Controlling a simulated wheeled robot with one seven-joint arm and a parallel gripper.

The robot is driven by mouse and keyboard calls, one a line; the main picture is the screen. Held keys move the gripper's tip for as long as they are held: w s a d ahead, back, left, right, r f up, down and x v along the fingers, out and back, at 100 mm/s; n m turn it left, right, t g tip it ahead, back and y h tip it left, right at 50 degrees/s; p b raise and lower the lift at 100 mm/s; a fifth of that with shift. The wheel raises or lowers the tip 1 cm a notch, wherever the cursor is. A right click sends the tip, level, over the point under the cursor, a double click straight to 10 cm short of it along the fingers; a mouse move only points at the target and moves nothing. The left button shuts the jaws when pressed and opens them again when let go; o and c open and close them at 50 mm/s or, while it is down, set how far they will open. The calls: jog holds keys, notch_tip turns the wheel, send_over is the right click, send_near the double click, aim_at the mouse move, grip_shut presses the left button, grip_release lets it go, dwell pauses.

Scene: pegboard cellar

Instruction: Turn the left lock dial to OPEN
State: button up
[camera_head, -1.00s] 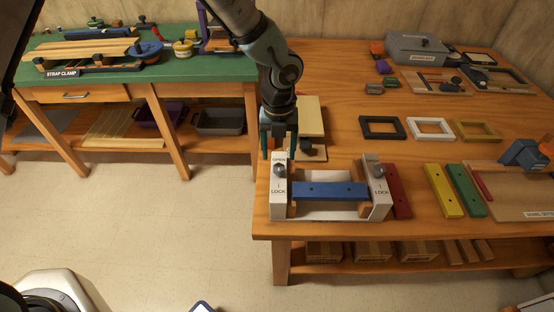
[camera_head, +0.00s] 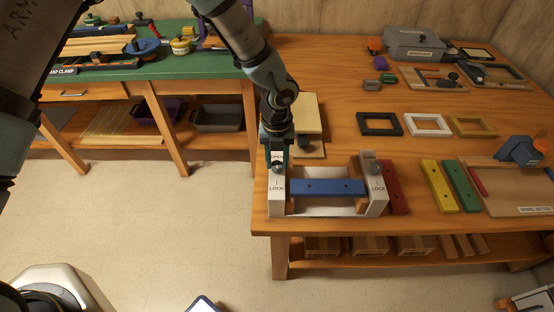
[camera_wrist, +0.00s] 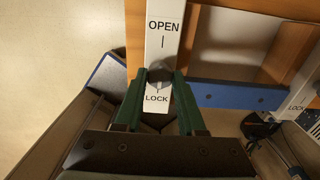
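The left lock dial, a grey knob (camera_wrist: 160,76), sits on a white end block (camera_wrist: 163,51) marked OPEN and LOCK. In the wrist view it lies between the two labels, close to LOCK. My gripper (camera_wrist: 160,71) is open, with one green fingertip on each side of the knob. A narrow gap seems to show, so I cannot tell contact. In the head view my gripper (camera_head: 277,160) is over the left block (camera_head: 277,202), partly hiding the dial. The right dial (camera_head: 375,168) sits on the matching right block (camera_head: 377,201).
A blue bar (camera_head: 328,187) spans between the blocks. Red (camera_head: 398,190), yellow (camera_head: 440,186) and green (camera_head: 464,187) bars lie to the right. A cream board (camera_head: 307,112) lies behind the fixture. The table's left edge is close to the left block.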

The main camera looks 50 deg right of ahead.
grip_shut()
